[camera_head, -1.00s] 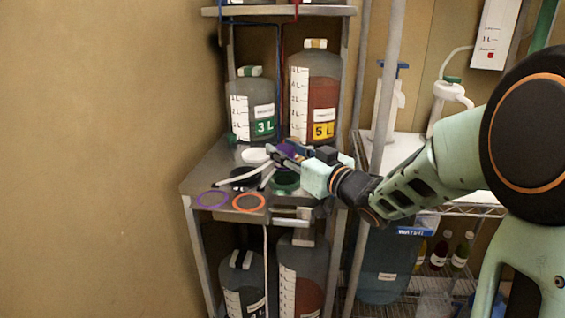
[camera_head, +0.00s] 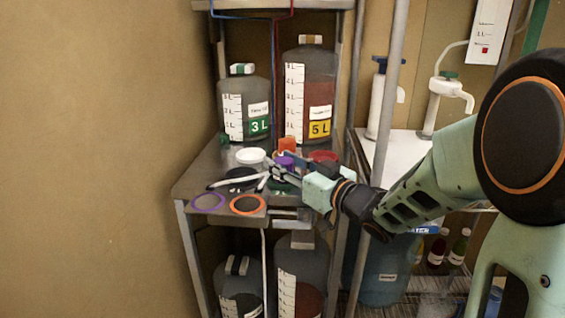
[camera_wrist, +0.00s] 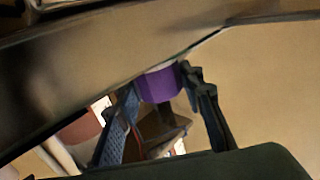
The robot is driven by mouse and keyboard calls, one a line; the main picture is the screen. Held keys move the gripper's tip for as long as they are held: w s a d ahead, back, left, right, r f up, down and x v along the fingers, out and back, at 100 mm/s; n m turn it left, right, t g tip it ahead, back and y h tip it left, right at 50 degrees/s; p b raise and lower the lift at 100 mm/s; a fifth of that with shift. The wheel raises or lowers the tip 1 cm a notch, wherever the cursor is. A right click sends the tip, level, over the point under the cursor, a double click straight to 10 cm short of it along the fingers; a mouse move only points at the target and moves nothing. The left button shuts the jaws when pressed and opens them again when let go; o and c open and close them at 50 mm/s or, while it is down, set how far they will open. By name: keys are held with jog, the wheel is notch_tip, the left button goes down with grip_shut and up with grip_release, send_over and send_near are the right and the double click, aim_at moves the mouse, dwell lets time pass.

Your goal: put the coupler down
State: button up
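The coupler appears as a short purple cylinder with a pale end (camera_wrist: 158,86) between my fingertips in the wrist view. My gripper (camera_wrist: 160,82) has a finger against each side of it. In the head view the purple coupler (camera_head: 286,161) shows at the tip of my gripper (camera_head: 284,166), low over the grey shelf (camera_head: 190,182). Whether it touches the shelf is hidden by the gripper.
A purple ring (camera_head: 208,201) and an orange ring (camera_head: 248,205) mark the shelf's front. A white lid (camera_head: 251,155), an orange piece (camera_head: 288,144) and a red piece (camera_head: 323,156) are close by. Jugs marked 3 L (camera_head: 245,105) and 5 L (camera_head: 310,90) stand behind.

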jog(key=o, duration=0.3)
jog(key=shift+r, duration=0.1)
jog(key=shift+d+r, duration=0.1)
jog(key=shift+r, duration=0.1)
jog(key=p+v, duration=0.2)
jog(key=v, duration=1)
jog(key=shift+f, duration=0.1)
